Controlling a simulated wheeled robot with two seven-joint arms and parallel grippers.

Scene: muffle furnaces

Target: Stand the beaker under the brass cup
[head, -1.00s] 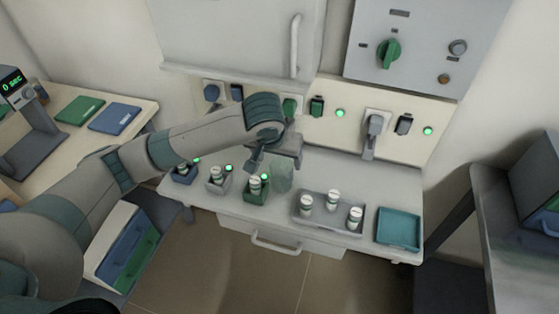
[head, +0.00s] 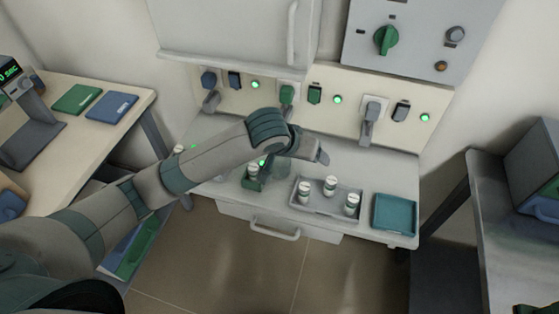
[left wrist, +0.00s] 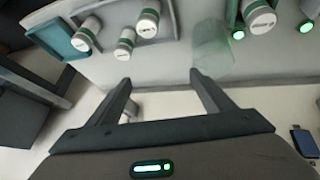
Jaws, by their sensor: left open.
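The beaker (head: 281,168) is a pale green, see-through cylinder on the bench, partly behind my left arm in the head view. It also shows in the left wrist view (left wrist: 212,50), beyond the right-hand finger. My left gripper (head: 304,148) is above the bench, close to the beaker, just right of it in the head view. In the left wrist view its two fingers (left wrist: 160,78) are wide apart with nothing between them. I cannot make out a brass cup in either view. My right gripper is in neither view.
A grey tray (head: 336,204) with three white, green-banded jars stands right of the beaker, with a teal tray (head: 396,214) further right. A green holder (head: 254,183) with a jar is close on the beaker's left. Grey and green wall fittings (head: 370,112) line the back.

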